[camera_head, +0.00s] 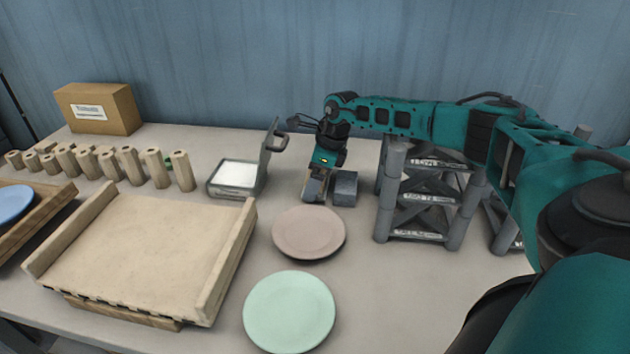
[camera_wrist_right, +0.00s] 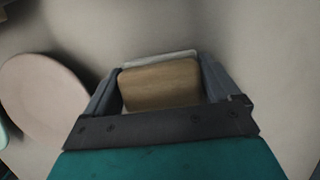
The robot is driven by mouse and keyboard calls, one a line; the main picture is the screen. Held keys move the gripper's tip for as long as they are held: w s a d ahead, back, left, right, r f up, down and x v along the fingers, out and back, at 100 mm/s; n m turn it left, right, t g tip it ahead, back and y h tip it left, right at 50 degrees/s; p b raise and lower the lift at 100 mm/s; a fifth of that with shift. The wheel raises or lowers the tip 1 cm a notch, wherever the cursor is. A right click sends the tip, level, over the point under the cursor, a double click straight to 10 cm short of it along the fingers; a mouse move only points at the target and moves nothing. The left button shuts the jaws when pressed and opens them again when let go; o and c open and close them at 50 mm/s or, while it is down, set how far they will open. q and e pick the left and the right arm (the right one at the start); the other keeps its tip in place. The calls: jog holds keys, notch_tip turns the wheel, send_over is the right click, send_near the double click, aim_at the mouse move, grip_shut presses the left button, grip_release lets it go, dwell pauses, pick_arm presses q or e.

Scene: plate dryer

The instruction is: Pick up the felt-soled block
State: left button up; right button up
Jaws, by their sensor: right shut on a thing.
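The felt-soled block (camera_wrist_right: 160,85) is a tan wooden block with a thin pale layer along its far edge in the right wrist view. It sits between the two grey fingers of my right gripper (camera_wrist_right: 160,88), which is shut on it. In the head view my right gripper (camera_head: 316,188) points down at the table behind the pink plate and largely hides the block. I cannot tell whether the block touches the table. My left gripper is not in view.
The pink plate (camera_head: 309,232) and mint plate (camera_head: 289,311) lie in front. A grey stand with a white pad (camera_head: 236,175) is left, a grey rack (camera_head: 418,222) right. A wooden tray (camera_head: 145,250) fills the left front.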

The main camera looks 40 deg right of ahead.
notch_tip(320, 180, up, 20)
jog(key=p, duration=0.1)
jog(key=shift+f, duration=0.25)
jog(key=o, duration=0.5)
jog(key=c, duration=0.8)
jog(key=shift+r, duration=0.1)
